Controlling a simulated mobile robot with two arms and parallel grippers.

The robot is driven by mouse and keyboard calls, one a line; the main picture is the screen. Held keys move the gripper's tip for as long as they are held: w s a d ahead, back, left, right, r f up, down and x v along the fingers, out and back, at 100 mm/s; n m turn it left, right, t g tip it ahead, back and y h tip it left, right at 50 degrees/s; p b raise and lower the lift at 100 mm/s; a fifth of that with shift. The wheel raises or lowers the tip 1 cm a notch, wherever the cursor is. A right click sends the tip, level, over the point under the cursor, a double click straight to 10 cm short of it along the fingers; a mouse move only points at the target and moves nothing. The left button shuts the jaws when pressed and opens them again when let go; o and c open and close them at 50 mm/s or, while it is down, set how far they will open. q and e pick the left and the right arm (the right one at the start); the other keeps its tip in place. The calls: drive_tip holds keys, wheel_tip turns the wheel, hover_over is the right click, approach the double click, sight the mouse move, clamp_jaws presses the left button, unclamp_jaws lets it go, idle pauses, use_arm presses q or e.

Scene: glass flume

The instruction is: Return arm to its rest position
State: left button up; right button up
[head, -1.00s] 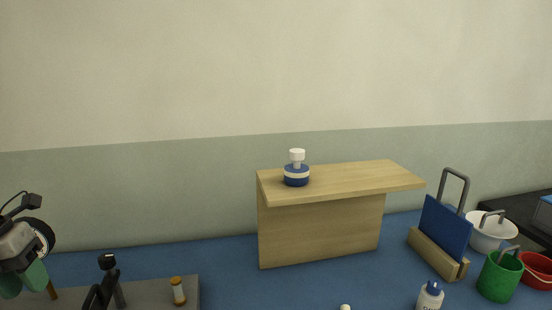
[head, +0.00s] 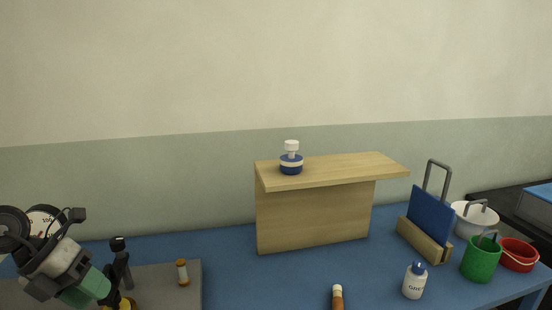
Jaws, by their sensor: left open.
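My left arm comes in from the left edge, with dark and grey links and a green section near the wrist. My left gripper (head: 115,291), black, is at the lower left over the grey mat (head: 155,273). Its jaws are open. My right gripper is not in view.

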use_arm(q)
drive_tip(key=w+d+r+n+t+h, duration=0.1)
drive_tip(key=d+r+n+t+h, duration=0.1)
drive_tip(key=d+n+t+h, duration=1.15)
drive_tip(key=s+a+f+n+t+y, duration=0.1)
drive_tip(key=a+f+n+y, duration=0.1)
drive_tip(key=f+n+y, duration=0.55)
drive_tip(key=s+a+f+n+t+y, duration=0.15)
drive_tip(key=f+n+y, duration=0.35)
drive_tip(key=n+y, duration=0.5)
drive_tip(key=s+f+n+g+y, duration=0.2)
drive_tip(key=s+f+n+g, duration=0.1)
drive_tip(key=s+f+g, duration=1.4)
drive_tip(key=s+d+f+t, duration=0.1)
drive_tip(key=s+f+t, duration=0.15)
drive_tip(key=f, duration=2.25)
drive_tip(key=s+a+f+g, duration=0.2)
drive_tip(key=s+a+f, duration=0.1)
drive_tip(key=s+f, duration=1.2)
drive_tip(key=shift+s+m+y, duration=0.3)
drive_tip(key=shift+s+m, duration=0.1)
drive_tip(key=shift+s, duration=0.5)
